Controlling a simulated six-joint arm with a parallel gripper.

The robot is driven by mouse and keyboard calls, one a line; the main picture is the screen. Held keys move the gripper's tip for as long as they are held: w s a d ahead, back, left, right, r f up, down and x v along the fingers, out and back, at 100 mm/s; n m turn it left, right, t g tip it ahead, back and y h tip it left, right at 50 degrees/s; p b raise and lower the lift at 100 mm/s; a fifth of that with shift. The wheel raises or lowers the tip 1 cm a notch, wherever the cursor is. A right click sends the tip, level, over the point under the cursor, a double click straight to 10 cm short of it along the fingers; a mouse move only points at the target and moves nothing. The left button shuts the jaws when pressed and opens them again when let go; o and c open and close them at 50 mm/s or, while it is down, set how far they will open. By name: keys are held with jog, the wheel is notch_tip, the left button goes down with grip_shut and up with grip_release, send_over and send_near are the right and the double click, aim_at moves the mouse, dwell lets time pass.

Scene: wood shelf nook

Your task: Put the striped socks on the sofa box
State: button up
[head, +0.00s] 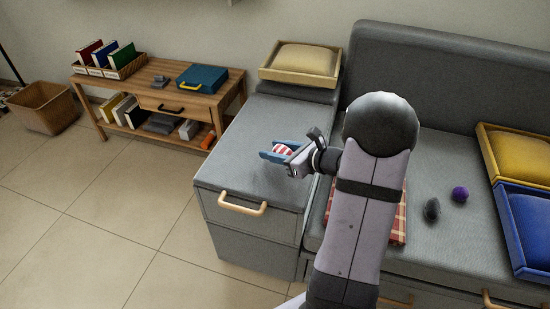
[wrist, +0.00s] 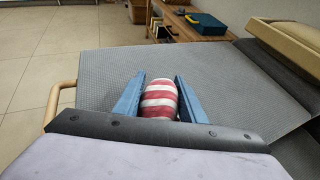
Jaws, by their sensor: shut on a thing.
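The striped socks (wrist: 159,100) are a rolled red-and-white bundle. In the wrist view they sit between the two blue fingers of my gripper (wrist: 155,100), which is shut on them. In the head view the socks (head: 284,149) and my gripper (head: 280,152) are over the grey top of the sofa box (head: 235,172), a padded box with a wooden handle at the sofa's left end. The box top also shows in the wrist view (wrist: 100,80). I cannot tell whether the socks touch it.
A tray with a beige cushion (head: 300,60) stands at the back of the sofa. Yellow (head: 522,157) and blue (head: 525,225) trays, a purple ball (head: 460,194) and a dark oval item (head: 432,210) lie at the right. A wooden bench (head: 160,92) stands left. Most of the box top is clear.

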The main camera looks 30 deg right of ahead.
jog(key=shift+f+b, duration=0.35)
jog(key=shift+f, duration=1.1)
jog(key=shift+f, duration=0.1)
jog(key=shift+f, duration=0.1)
jog(key=o, duration=1)
jog(key=shift+r, duration=0.25)
jog(key=shift+s+d+r, duration=0.1)
jog(key=shift+s+d, duration=0.05)
jog(key=shift+s, duration=0.05)
jog(key=p+v, duration=0.2)
jog(key=v, duration=0.9)
jog(key=shift+s, duration=0.15)
